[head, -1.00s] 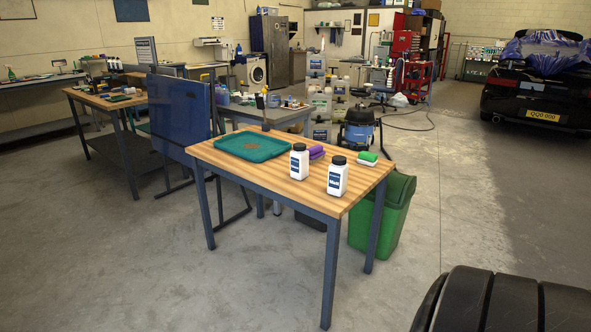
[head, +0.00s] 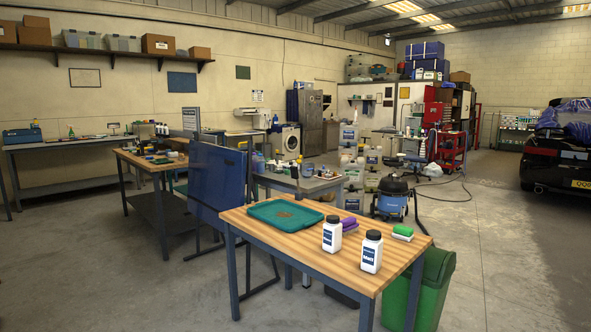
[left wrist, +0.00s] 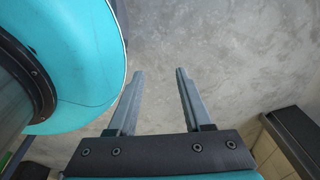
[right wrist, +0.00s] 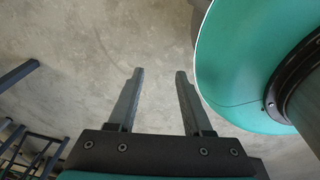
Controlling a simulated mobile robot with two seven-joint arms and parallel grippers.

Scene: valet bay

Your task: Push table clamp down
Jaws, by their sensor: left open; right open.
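I cannot make out a table clamp in any view. The nearest table in the head view is a wooden-topped workbench (head: 275,250) with dark legs. On the left workbench (head: 140,160), small items are too small to identify. My left gripper (left wrist: 160,71) is open and empty above bare concrete floor in the left wrist view. My right gripper (right wrist: 160,71) is also open and empty above the floor. Neither gripper shows in the head view.
The near bench holds a teal tray (head: 262,212), two white bottles (head: 332,236) (head: 371,254) and a green-topped sponge (head: 402,230). A blue panel (head: 217,178) stands behind it. A green bin (head: 436,280) stands at its right. Open floor lies at the left front.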

